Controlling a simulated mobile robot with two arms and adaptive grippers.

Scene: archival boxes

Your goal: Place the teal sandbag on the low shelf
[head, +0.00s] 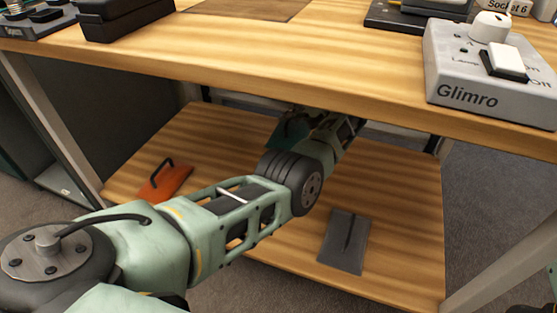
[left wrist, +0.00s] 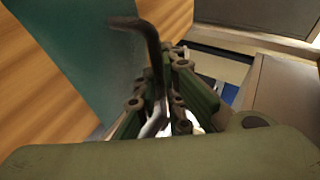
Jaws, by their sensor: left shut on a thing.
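The teal sandbag (head: 288,133) shows only in part under the tabletop, at the far side of the low shelf (head: 400,190). My left arm reaches in beneath the table, and my left gripper (head: 308,121) is at the sandbag, partly hidden by the tabletop edge. In the left wrist view the sandbag (left wrist: 85,55) is a broad teal face with a dark bent handle (left wrist: 150,45). My left gripper (left wrist: 165,95) is shut on this handle. I cannot tell whether the bag touches the shelf. My right gripper is not in view.
An orange bag with a black handle (head: 168,180) lies at the shelf's left, and a grey bag (head: 345,240) at its front right. The wooden tabletop (head: 330,80) is close above my arm. A grey Glimro box (head: 490,80) stands on it. Bare shelf shows at right.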

